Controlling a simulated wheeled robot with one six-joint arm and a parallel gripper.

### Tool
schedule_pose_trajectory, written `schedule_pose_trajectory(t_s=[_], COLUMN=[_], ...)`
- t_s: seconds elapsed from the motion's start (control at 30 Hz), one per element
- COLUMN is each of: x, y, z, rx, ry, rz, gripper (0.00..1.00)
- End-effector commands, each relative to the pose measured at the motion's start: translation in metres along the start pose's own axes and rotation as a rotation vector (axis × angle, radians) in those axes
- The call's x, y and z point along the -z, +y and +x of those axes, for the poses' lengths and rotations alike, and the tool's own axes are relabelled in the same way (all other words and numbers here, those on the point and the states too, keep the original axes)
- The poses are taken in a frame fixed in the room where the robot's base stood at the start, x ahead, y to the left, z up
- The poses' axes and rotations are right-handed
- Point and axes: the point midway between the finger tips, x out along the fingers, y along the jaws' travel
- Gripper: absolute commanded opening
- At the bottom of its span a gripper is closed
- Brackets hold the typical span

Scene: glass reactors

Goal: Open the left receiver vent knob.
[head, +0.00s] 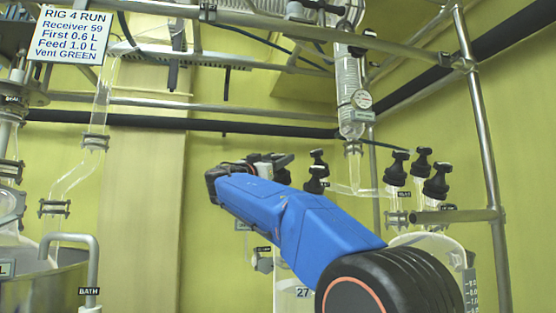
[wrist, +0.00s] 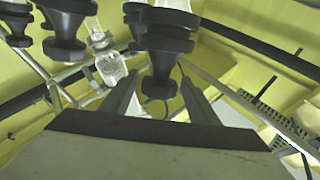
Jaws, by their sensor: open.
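Black knobs stand on the left receiver, one behind (head: 318,157) and one in front (head: 316,181) in the head view. Which one is the vent knob I cannot tell, as no vent label is readable there. The left receiver (head: 303,293), labelled 27, is mostly hidden behind my blue arm. My gripper (head: 284,161) is open, just left of these knobs. In the wrist view a black knob (wrist: 163,42) shows between and beyond the fingertips of my gripper (wrist: 160,78). I see no clear contact with it.
Other black knobs (wrist: 65,30) are close by at the upper left of the wrist view. The right receiver (head: 428,243) carries several black knobs (head: 397,168). A glass column with a gauge (head: 362,99) hangs above. Metal rails (head: 487,150) frame the right side.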

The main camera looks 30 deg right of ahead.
Motion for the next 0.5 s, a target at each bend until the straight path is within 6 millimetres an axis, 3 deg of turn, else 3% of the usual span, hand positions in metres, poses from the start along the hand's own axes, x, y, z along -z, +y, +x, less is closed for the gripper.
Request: schedule_pose_trajectory(t_s=[0.2, 0.37, 0.5], x=[0.0005, 0.0004, 0.0007], y=[0.0008, 0.0006, 0.0009], z=[0.0002, 0.0002, 0.0005], rx=[-0.005, -0.004, 0.002], ry=[0.0, 0.0, 0.001], rz=[0.001, 0.001, 0.001], gripper=[0.55, 0.19, 0.19])
